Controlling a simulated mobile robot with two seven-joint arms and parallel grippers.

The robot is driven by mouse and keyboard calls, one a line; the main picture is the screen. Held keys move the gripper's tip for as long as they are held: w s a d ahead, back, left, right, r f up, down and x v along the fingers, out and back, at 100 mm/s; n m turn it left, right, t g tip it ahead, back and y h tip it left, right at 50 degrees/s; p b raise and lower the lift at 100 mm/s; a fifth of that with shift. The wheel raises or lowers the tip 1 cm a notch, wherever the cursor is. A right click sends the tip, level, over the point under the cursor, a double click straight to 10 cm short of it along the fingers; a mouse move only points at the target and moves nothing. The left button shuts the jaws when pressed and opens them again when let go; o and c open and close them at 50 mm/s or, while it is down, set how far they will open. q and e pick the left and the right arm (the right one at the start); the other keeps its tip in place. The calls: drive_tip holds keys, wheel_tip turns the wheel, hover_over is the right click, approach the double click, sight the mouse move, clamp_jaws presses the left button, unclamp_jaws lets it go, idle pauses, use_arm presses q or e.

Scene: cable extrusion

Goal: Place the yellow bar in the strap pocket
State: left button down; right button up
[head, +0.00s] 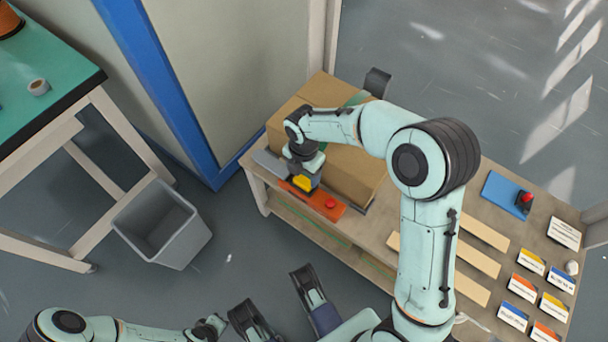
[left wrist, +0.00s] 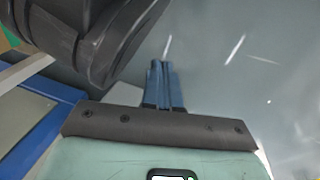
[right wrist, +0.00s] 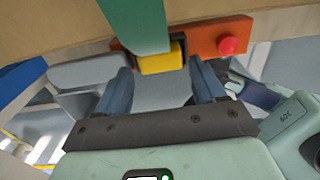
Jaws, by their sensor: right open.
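The yellow bar (head: 303,183) is at the orange plate (head: 328,201), beside the cardboard box (head: 352,174). In the right wrist view the yellow bar (right wrist: 160,62) sits between dark end pieces, just below the end of the green strap (right wrist: 140,25). I cannot tell whether the bar is inside a strap pocket. My right gripper (right wrist: 160,85) is open, its two blue fingers apart on either side of the bar's near side, with nothing between them. My left gripper (left wrist: 164,85) is shut and empty, away from the table.
A red button (right wrist: 228,45) stands on the orange plate. Wooden strips (head: 464,254), labelled cards (head: 521,288) and a blue pad with a red button (head: 505,193) lie on the table's right side. A grey bin (head: 163,228) stands on the floor at left.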

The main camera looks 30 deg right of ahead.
sight(303, 180)
use_arm(q)
drive_tip(key=shift+t, duration=0.6)
drive_tip(key=w+r, duration=0.1)
drive_tip(key=w+r+p, duration=0.1)
drive_tip(key=r, duration=0.1)
drive_tip(key=w+d+r+p, duration=0.1)
drive_tip(key=shift+d+r, duration=0.1)
drive_tip(key=shift+r, duration=0.15)
use_arm(e)
wheel_tip(303, 180, up, 9)
